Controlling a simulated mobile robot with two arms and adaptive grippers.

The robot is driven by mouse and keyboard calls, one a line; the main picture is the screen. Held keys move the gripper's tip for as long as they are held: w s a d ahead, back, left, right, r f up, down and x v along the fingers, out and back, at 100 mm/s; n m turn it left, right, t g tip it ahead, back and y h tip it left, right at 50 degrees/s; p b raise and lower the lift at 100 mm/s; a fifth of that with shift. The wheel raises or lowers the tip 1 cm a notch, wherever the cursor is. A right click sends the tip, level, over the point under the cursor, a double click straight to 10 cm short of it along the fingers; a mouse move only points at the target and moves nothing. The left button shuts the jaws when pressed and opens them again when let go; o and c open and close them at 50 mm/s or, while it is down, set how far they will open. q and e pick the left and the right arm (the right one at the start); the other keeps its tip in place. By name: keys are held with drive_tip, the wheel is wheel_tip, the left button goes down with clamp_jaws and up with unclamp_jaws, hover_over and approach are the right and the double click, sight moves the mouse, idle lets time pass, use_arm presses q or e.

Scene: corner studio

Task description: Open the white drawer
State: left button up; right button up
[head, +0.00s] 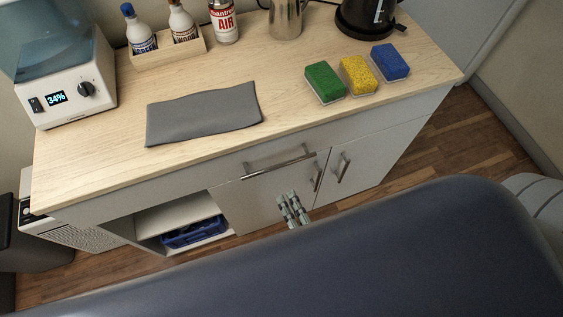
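The white drawer (235,165) sits under the front edge of the wooden countertop, its front flush with the cabinet, so it looks shut. Its metal bar handle (278,163) runs across the front. My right gripper (292,205) is below the drawer handle in the picture, in front of the cabinet doors, and appears apart from the handle. Its two fingers are small in the view, and I cannot tell whether they are open or shut. The rest of that arm is hidden behind my own dark body part in the foreground. My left gripper is not in view.
Two door handles (318,177) (342,168) stick out below the drawer, near my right gripper. An open shelf (185,215) holds a blue basket (196,233). A grey cloth (203,115) and several sponges (358,76) lie on the countertop (285,98). Wooden floor shows at right.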

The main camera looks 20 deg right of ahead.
sight(279, 165)
drive_tip(key=w, duration=0.3)
drive_tip(key=w+m+p, duration=0.1)
drive_tip(key=w, duration=0.3)
drive_tip(key=w+m, duration=0.1)
drive_tip(key=w, duration=0.3)
drive_tip(key=shift+w+d+r+t+h, duration=0.1)
drive_tip(key=shift+d+r+t+h, duration=0.2)
drive_tip(key=shift+d+r+h, duration=0.1)
clamp_jaws()
